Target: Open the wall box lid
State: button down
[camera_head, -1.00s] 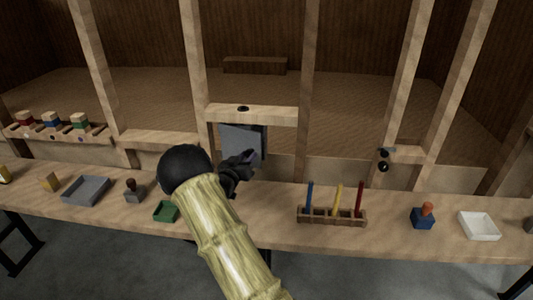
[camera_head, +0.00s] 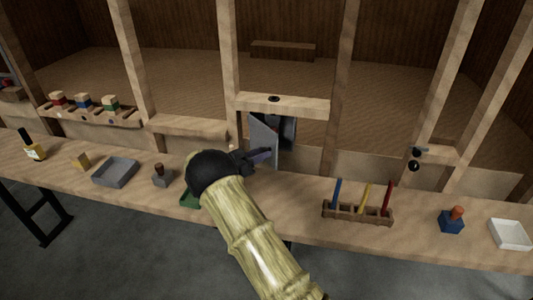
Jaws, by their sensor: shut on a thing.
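The wall box (camera_head: 288,128) is fixed between two wooden posts, under a short wooden crosspiece. Its grey lid (camera_head: 261,137) stands partly open, swung out on the left side, and the dark inside shows to the right of it. My gripper (camera_head: 264,156) is at the lower part of the lid and is shut on it. The exact grip point is small and partly hidden by the dark fingers. My arm comes up from the bottom middle.
The bench below holds a grey tray (camera_head: 115,172), a stamp (camera_head: 162,176), a rack with coloured sticks (camera_head: 357,213), a blue stamp (camera_head: 452,220) and a white tray (camera_head: 510,234). A green tray (camera_head: 190,199) is mostly hidden behind my arm.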

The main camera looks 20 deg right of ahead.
jog(key=shift+a+r+g, duration=0.1)
jog(key=shift+a+g, duration=0.25)
jog(key=shift+g, duration=0.05)
jog(key=c, duration=1.1)
grip_release()
jog(key=shift+o, duration=0.2)
jog(key=shift+a, duration=0.1)
jog(key=b+v, duration=0.1)
jog(key=v, duration=1.6)
jog(key=shift+f+b, duration=0.25)
jog(key=shift+b, duration=0.15)
jog(key=shift+a, duration=0.15)
